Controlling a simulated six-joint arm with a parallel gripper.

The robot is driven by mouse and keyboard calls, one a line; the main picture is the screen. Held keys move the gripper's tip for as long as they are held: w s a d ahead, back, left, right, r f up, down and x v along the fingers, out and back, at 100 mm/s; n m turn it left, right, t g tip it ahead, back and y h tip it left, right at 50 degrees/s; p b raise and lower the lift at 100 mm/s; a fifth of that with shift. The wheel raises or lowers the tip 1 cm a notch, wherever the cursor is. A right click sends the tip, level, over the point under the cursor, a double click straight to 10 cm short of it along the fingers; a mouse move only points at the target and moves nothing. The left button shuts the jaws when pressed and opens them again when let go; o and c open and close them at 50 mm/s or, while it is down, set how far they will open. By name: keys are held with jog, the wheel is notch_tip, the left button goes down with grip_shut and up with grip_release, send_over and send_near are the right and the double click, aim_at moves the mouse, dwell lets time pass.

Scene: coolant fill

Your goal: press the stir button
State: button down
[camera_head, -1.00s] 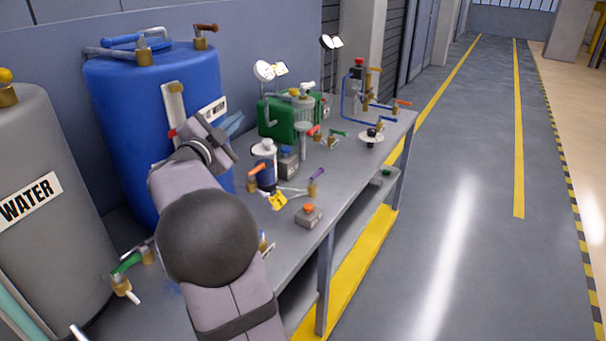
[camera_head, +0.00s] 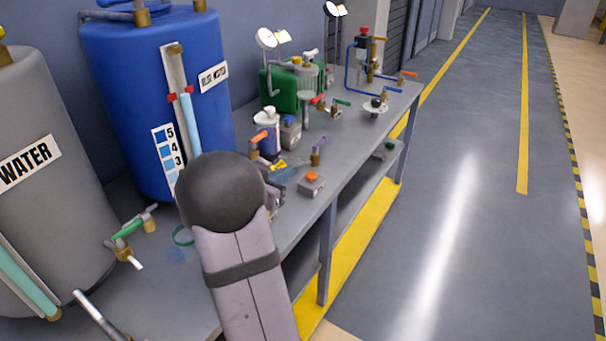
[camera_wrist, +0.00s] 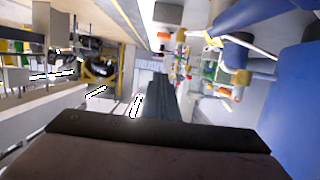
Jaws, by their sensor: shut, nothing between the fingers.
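A small grey box with an orange button (camera_head: 312,177) sits near the front edge of the bench in the head view. A second grey box with a blue button (camera_head: 290,120) stands farther back, beside a white-topped jar. I see no label telling which is the stir button. My gripper (camera_wrist: 158,88) is shut and empty in the wrist view, its dark fingers pointing forward. In the head view my arm hides most of it; bluish finger parts (camera_head: 284,174) show just left of the orange-button box. I cannot tell whether they touch it.
The blue tank (camera_head: 150,90) and grey water tank (camera_head: 40,165) stand on the left. The jar (camera_head: 266,130), a purple-handled valve (camera_head: 318,150) and a green container (camera_head: 282,90) crowd the bench (camera_head: 352,140). The aisle floor to the right is clear.

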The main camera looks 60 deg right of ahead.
jog(key=p, duration=0.1)
send_over(306, 185)
notch_tip(306, 185, down, 2)
jog(key=shift+s+d+f, duration=0.1)
jog(key=shift+f, duration=0.15)
jog(key=shift+a+f, duration=0.2)
jog(key=shift+f, duration=1.75)
